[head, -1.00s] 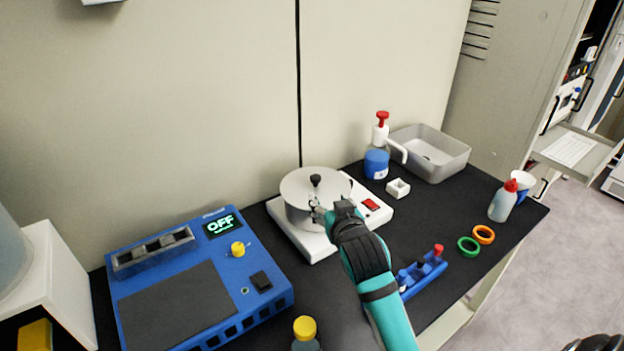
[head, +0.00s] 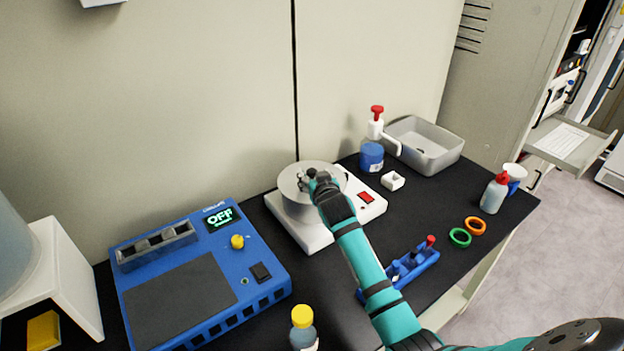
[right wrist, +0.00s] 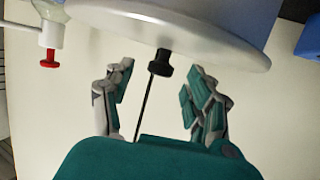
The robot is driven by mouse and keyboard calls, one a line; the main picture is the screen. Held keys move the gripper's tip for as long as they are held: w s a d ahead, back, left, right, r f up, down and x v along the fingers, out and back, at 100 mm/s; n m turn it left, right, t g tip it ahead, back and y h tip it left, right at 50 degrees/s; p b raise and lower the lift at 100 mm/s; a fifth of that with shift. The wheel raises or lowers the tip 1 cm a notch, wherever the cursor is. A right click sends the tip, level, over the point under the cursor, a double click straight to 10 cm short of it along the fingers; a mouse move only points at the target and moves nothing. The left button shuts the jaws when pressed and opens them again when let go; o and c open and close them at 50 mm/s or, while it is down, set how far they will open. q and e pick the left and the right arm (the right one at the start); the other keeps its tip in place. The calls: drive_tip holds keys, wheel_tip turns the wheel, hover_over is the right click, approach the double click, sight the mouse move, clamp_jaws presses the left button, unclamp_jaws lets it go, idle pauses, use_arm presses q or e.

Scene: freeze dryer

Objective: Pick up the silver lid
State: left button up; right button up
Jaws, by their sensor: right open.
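The silver lid (head: 294,179) is round and flat and sits on the silver pot on a white base. Its black knob (right wrist: 161,62) shows in the right wrist view between the fingers. My right gripper (head: 309,175) is over the lid at the knob, with its arm coming in from the lower right. In the right wrist view the gripper (right wrist: 160,90) is open, one finger on each side of the knob and apart from it. The knob is mostly hidden by the gripper in the head view. My left gripper is not in view.
A blue device (head: 200,282) reading OFF stands left of the white base (head: 318,236). A blue rack (head: 415,263) lies beneath my arm's right side. A yellow-capped bottle (head: 303,334) is in front.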

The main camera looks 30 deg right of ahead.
drive_tip(key=shift+x, duration=0.85)
drive_tip(key=shift+c, duration=0.3)
clamp_jaws()
drive_tip(key=shift+r, duration=0.1)
